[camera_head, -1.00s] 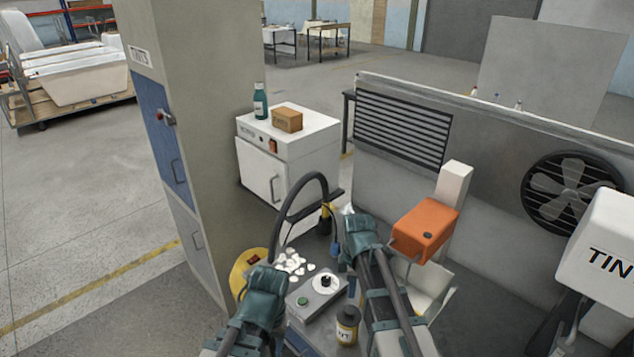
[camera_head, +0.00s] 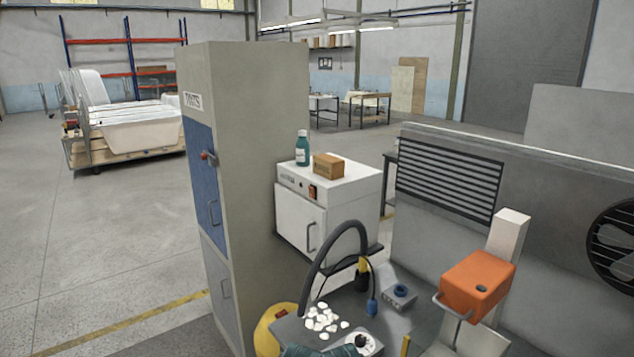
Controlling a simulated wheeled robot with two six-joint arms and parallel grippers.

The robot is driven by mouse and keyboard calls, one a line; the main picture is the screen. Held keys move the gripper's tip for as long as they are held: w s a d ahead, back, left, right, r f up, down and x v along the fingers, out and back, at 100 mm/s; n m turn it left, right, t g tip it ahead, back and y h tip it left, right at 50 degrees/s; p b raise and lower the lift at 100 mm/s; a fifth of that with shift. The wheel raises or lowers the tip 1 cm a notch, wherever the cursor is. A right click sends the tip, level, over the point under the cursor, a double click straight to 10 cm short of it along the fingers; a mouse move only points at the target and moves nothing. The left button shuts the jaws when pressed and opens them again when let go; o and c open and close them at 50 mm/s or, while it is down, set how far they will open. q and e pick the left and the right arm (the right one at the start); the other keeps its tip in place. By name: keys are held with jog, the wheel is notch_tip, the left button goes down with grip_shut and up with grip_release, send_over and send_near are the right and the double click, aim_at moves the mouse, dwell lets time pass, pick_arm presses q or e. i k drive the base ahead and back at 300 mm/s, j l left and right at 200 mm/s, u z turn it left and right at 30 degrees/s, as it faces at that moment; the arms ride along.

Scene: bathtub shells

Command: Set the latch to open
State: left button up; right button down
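A tall grey cabinet (camera_head: 246,200) with a TINTS label stands left of centre. Its upper blue door (camera_head: 201,180) looks shut. A small latch (camera_head: 208,156) with a red part sits on that door near its right edge, above a bar handle (camera_head: 213,213). It is too small to tell which way the latch is set. Only a teal piece of one of my arms shows at the bottom edge. Both grippers are out of the picture.
A white oven-like box (camera_head: 300,213) carries a green bottle (camera_head: 302,150) and a brown carton (camera_head: 328,166). Floor left of the cabinet is clear.

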aim_at(203, 156)
jog(key=i+j, duration=0.95)
jog(key=j, duration=0.2)
jog(key=i+j, duration=1)
jog(key=j, duration=0.2)
jog(key=k+j+u, duration=0.05)
